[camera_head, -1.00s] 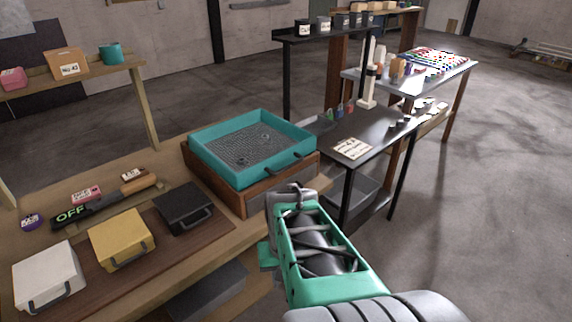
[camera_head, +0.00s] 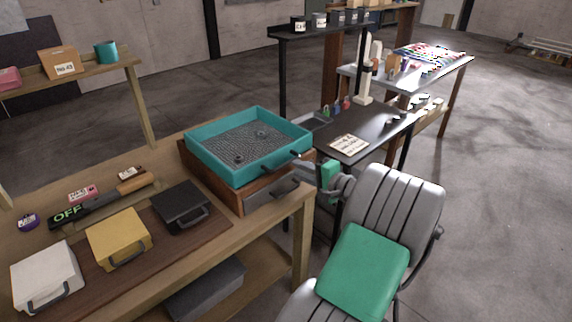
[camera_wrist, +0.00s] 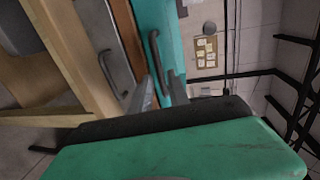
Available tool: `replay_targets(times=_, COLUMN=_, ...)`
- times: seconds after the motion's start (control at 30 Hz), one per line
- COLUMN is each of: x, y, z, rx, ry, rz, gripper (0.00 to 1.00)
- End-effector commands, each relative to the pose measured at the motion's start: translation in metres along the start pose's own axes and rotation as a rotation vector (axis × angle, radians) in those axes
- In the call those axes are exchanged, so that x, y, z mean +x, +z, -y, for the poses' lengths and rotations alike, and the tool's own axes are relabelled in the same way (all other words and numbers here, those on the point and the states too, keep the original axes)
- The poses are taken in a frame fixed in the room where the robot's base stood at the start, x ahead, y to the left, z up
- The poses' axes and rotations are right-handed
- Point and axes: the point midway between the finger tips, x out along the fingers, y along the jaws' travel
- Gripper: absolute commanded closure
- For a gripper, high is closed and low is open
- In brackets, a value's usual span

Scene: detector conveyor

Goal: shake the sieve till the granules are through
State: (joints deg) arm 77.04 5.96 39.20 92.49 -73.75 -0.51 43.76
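The sieve (camera_head: 215,164) is a teal square frame with a grey mesh floor (camera_head: 252,138). It sits on a wooden box (camera_head: 247,196) at the bench's right end. Small ring-like dark lumps lie on the mesh; I cannot make out separate granules. A dark handle (camera_head: 308,154) is on the sieve's right-hand side; it also shows in the wrist view (camera_wrist: 155,48). My gripper (camera_head: 306,168) is at this handle. In the wrist view my gripper (camera_wrist: 158,92) has its two fingers apart, with the handle's near end close to the gap. Contact is unclear.
The box has a drawer front with a handle (camera_head: 286,187) just below my gripper. A dark table (camera_head: 380,135) stands behind my arm.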

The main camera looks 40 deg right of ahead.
Motion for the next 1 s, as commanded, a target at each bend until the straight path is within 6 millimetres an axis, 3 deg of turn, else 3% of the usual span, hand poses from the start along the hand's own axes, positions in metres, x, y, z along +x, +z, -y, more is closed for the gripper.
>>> replay_targets(times=0.2, x=0.043, y=0.003, z=0.001, rx=-0.003, ry=0.003, rz=0.007, gripper=0.78)
replay_targets(times=0.37, x=0.063, y=0.001, z=0.000, rx=-0.004, ry=0.004, rz=0.003, gripper=0.78)
replay_targets(times=0.63, x=0.066, y=0.001, z=-0.001, rx=-0.006, ry=0.005, rz=0.002, gripper=0.78)
replay_targets(times=0.9, x=0.066, y=0.001, z=-0.001, rx=-0.006, ry=0.005, rz=0.002, gripper=1.00)
replay_targets(times=1.0, x=0.066, y=0.001, z=-0.001, rx=-0.006, ry=0.005, rz=0.002, gripper=1.00)
